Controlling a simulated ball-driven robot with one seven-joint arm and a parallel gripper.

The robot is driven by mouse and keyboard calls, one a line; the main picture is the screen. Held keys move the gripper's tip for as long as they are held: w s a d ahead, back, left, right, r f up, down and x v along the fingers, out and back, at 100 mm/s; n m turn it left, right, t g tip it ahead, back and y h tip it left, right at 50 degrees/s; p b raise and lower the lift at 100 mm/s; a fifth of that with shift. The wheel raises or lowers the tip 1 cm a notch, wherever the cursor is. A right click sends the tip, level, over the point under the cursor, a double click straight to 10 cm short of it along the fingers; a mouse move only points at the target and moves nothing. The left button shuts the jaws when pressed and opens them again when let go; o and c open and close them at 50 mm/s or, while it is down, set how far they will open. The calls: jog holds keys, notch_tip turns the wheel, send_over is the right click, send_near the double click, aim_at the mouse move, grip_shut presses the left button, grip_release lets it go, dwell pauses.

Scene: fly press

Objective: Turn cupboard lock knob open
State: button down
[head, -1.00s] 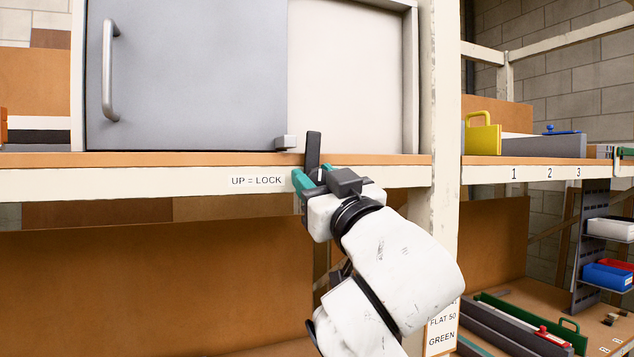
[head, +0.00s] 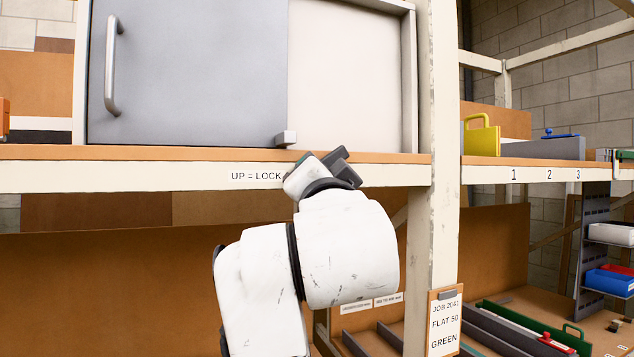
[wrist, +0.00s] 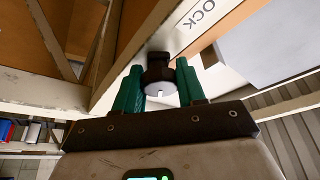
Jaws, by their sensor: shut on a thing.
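In the wrist view the dark round lock knob (wrist: 158,70) with a pale end sits on the shelf edge, between the two green fingers of my gripper (wrist: 159,79). The gripper is shut on it. In the head view my white wrist covers the knob and the fingers, and only dark grey parts of my gripper (head: 338,166) show against the shelf edge. I cannot tell the knob's angle there. The cupboard's grey sliding door (head: 190,75) stands on the left, with a small grey block (head: 286,139) at its lower right corner.
The "UP = LOCK" label (head: 257,175) is on the white shelf edge (head: 120,177), just left of my gripper. A white upright post (head: 446,110) stands to the right. A clipboard (head: 445,325) hangs low on it. A yellow-handled plate (head: 482,137) stands farther right.

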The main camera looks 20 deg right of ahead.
jog(key=m+g+h, duration=0.1)
jog(key=m, duration=0.2)
jog(key=m+g, duration=0.1)
jog(key=m, duration=0.3)
jog(key=shift+g+h+b, duration=0.3)
jog(key=shift+h+b, duration=0.1)
jog(key=shift+d+f+m, duration=0.1)
jog(key=shift+m, duration=0.3)
jog(key=c, duration=0.7)
grip_release()
jog(key=shift+o, duration=0.2)
jog(key=r+b+v, duration=0.1)
jog(key=b+v, duration=0.2)
jog(key=v, duration=0.7)
jog(key=shift+s+f, duration=0.35)
jog(key=shift+f, duration=0.1)
